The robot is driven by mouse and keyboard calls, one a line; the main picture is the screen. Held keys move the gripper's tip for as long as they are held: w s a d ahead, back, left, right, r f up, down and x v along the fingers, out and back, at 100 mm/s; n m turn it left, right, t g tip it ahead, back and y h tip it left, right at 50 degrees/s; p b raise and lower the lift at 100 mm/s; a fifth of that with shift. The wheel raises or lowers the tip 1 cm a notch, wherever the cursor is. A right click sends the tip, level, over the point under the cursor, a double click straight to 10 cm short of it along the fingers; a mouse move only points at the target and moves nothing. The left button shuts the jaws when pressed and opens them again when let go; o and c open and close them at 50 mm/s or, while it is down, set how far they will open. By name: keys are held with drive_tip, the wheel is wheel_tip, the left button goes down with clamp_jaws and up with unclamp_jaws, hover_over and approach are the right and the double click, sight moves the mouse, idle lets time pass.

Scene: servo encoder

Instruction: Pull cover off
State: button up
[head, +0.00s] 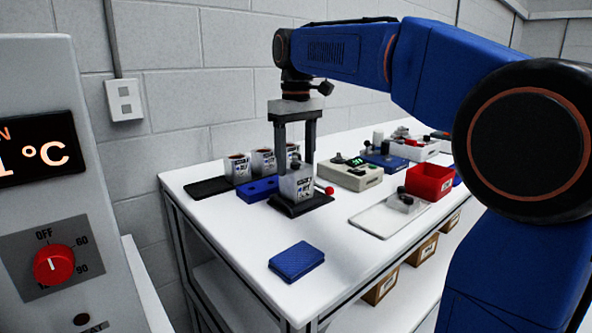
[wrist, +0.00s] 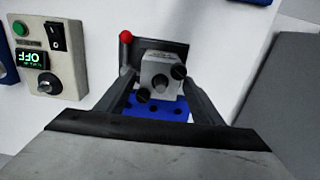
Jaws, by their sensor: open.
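A grey box-shaped unit with black knobs (head: 297,184) sits on a black base (head: 301,205) with a red-balled lever (head: 328,190). I cannot tell for sure which part of it is the cover. In the wrist view the grey unit (wrist: 158,72) shows between my fingers, and the red ball (wrist: 126,36) is at upper left. My gripper (head: 295,162) points down over the unit, open, with one finger on each side of its top. I cannot tell whether the fingers touch it.
A blue holed block (head: 258,188) and several labelled cups (head: 237,168) stand close to the left. A blue pad (head: 296,261) lies at the front.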

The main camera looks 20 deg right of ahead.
drive_tip(key=c, duration=0.9)
drive_tip(key=shift+o, duration=0.2)
drive_tip(key=shift+r, duration=1.65)
drive_tip(key=shift+r, duration=2.95)
